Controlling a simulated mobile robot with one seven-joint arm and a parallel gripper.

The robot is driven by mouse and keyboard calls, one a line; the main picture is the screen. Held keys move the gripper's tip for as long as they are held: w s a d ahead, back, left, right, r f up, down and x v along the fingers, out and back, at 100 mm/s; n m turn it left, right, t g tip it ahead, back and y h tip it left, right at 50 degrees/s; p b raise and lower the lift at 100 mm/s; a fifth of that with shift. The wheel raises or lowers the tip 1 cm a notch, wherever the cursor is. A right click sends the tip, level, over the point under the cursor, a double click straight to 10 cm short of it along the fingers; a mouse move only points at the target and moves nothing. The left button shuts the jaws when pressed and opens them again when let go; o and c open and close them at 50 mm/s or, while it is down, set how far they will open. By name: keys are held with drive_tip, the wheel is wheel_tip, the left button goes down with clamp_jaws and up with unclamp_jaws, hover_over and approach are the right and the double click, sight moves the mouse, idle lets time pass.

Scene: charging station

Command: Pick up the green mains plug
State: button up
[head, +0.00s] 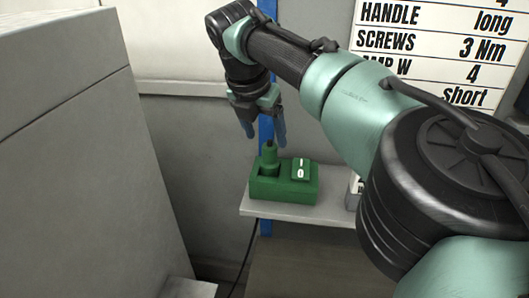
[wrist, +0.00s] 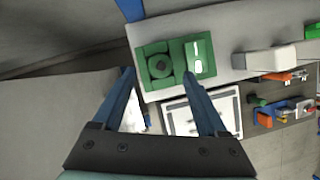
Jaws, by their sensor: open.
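The green mains plug (head: 269,158) stands upright in the left part of a green socket box (head: 262,188), with a thin stub or cord on top. The box has a green switch marked I and 0 (head: 301,170) on its right. My gripper (head: 264,131) points down above the plug, its blue fingers apart and nothing between them. The box (wrist: 152,47) and switch (wrist: 198,60) show there too. The gripper is not visibly touching the plug.
The box sits on a narrow light shelf (head: 300,212) by a blue post (head: 266,131). A large grey cabinet (head: 80,150) stands at the left. A lettered sign (head: 430,50) hangs behind my arm. Framed panels (wrist: 192,117) and small coloured items (wrist: 285,110) show in the wrist view.

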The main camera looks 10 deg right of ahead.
sight(269, 146)
drive_tip(key=shift+w+d+f, duration=0.1)
drive_tip(key=shift+w+f, duration=0.1)
drive_tip(key=shift+f, duration=0.15)
drive_tip(key=shift+s+d+f+p, duration=0.1)
drive_tip(key=shift+f+p, duration=0.2)
drive_tip(key=shift+p+x, duration=0.85)
drive_tip(key=shift+x, duration=1.5)
drive_tip(key=shift+s, duration=0.1)
drive_tip(key=shift+c, duration=0.3)
clamp_jaws()
